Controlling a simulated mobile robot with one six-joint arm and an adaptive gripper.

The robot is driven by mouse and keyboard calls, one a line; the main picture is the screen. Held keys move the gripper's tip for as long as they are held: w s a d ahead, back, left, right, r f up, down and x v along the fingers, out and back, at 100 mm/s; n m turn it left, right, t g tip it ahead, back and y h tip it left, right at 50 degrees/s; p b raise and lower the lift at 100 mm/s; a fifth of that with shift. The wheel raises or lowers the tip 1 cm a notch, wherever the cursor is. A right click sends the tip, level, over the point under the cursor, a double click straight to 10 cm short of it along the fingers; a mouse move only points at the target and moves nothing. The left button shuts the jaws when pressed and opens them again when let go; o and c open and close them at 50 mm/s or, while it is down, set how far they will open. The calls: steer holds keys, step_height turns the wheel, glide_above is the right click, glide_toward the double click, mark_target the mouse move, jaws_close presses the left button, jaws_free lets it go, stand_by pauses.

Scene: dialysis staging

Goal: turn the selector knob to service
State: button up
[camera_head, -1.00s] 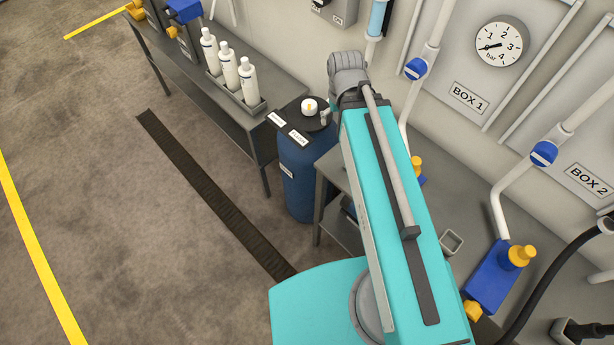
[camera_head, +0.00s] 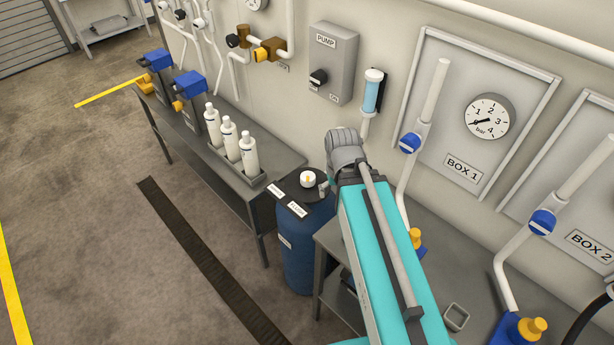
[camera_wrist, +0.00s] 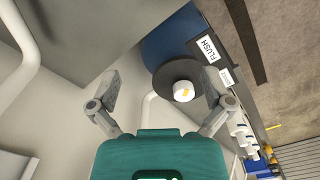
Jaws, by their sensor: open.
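The selector knob (camera_head: 307,179) is white with a yellow-orange mark and sits on the dark round top of a blue drum (camera_head: 300,250). It also shows in the wrist view (camera_wrist: 183,91). Two white labels lie on the drum top; one reads FLUSH (camera_wrist: 207,48) in the wrist view, and the other (camera_wrist: 227,77) is too small to read there. My gripper (camera_wrist: 160,90) is open and empty, its fingers spread. The knob appears between them, nearer the right finger and apart from both. In the head view my arm hides most of the gripper, just right of the knob.
A grey bench (camera_head: 205,150) with white bottles (camera_head: 229,138) stands left of the drum. Another bench (camera_head: 330,240) is close on the right. A PUMP box (camera_head: 332,62) with a black knob hangs on the wall behind. The floor in front is open.

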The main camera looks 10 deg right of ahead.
steer(key=shift+w, duration=0.15)
steer(key=n, duration=1.6)
glide_above(308, 176)
steer(key=shift+f+b, duration=0.3)
steer(key=shift+f, duration=0.15)
step_height(308, 176, down, 14)
steer(key=b, duration=1.3)
steer(key=shift+r+b, duration=0.2)
steer(key=shift+b, duration=0.2)
